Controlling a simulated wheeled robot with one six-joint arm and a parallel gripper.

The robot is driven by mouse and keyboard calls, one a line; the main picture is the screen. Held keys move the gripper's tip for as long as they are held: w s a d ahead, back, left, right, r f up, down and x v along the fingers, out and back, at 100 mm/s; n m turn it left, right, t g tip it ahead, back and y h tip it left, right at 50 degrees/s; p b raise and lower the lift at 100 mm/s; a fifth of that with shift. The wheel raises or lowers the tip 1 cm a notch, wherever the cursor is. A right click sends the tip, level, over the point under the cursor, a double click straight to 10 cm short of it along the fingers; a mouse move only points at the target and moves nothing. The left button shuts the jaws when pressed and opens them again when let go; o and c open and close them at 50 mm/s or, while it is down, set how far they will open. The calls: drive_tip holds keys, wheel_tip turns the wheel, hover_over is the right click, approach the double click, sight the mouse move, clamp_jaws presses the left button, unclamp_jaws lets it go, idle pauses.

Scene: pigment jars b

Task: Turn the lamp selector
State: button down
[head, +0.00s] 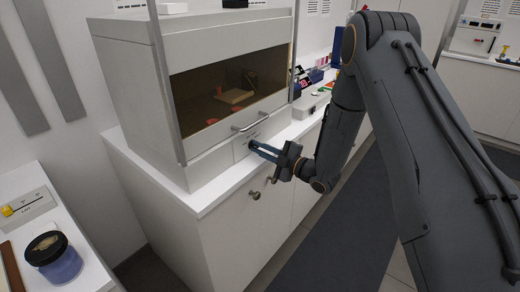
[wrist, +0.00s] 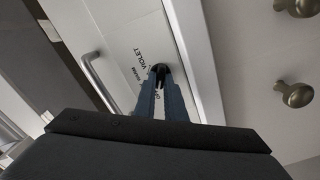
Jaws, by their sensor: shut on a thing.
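The lamp selector (wrist: 160,69) is a small black knob on the pale front panel (wrist: 125,30) of the cabinet. In the wrist view, printed words stand beside it; VIOLET is readable, the others are small or partly covered. My gripper (wrist: 160,82) has its two blue-grey fingers shut on the knob, with the knob's dark end showing between the fingertips. In the head view my gripper (head: 254,146) reaches the panel strip below the cabinet window (head: 235,90). The knob itself is hidden by the fingers there, and its pointing direction cannot be told.
A metal bar handle (head: 250,123) sits just above the gripper on the cabinet's sash; it also shows in the wrist view (wrist: 98,80). Below are cupboard knobs (head: 255,194). A jar (head: 54,257) stands on the left counter. Small items crowd the counter right of the cabinet.

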drive_tip(key=shift+m, duration=0.3)
drive_tip(key=m+b, duration=0.1)
drive_tip(key=m, duration=0.2)
drive_tip(key=shift+m+b, duration=0.3)
drive_tip(key=m, duration=0.3)
drive_tip(key=shift+w+m+b, duration=0.1)
drive_tip(key=shift+m+b, duration=0.2)
drive_tip(key=shift+b, duration=0.1)
drive_tip(key=m, duration=0.4)
drive_tip(key=shift+d+b, duration=0.1)
drive_tip(key=shift+b, duration=0.25)
drive_tip(key=shift+w+m, duration=0.1)
drive_tip(key=shift+m, duration=1.8)
drive_tip(key=c, duration=1.8)
unclamp_jaws()
drive_tip(key=shift+r, duration=0.1)
